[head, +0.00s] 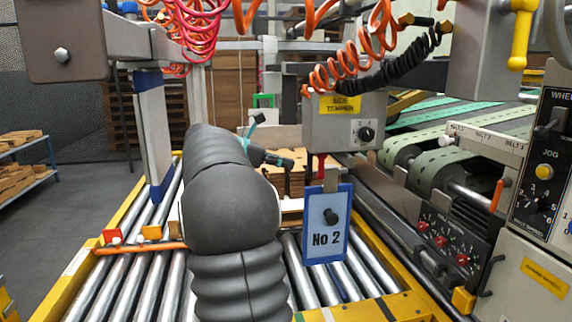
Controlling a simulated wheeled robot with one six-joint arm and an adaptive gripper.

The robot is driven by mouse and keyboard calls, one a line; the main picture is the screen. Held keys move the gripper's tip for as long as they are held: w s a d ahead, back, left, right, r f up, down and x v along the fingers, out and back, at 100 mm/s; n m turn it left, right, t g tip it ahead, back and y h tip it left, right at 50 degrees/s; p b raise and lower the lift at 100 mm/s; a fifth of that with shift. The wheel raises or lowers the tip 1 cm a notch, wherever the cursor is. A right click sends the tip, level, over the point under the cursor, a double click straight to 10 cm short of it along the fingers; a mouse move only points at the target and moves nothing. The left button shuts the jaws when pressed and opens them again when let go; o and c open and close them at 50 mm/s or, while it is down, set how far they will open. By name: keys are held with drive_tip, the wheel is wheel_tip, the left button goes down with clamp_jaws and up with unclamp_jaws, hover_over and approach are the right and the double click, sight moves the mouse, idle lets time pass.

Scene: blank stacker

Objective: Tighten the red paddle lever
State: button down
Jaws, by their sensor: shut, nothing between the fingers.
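A small red lever (321,166) stands upright just above the blue-framed "No 2" plate (327,252), under the grey "SIDE TAMPER" box (334,132). My gripper (290,163) is shut and empty. It shows small and dark beyond my sleeved arm, to the left of the red lever, with a narrow gap between them in the picture. I cannot tell their difference in depth. My arm hides part of the gripper and much of the roller bed behind it.
Steel rollers (345,279) lie between yellow side rails. Stacked brown blanks (297,180) stand behind the gripper. Orange coiled hoses (350,68) hang above. A control panel (540,160) and a panel with red knobs (441,241) stand at right. Open floor lies at left.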

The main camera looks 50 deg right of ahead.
sight(320, 164)
drive_tip(key=x, duration=0.7)
drive_tip(key=shift+s+d+f, duration=0.15)
drive_tip(key=shift+d, duration=0.05)
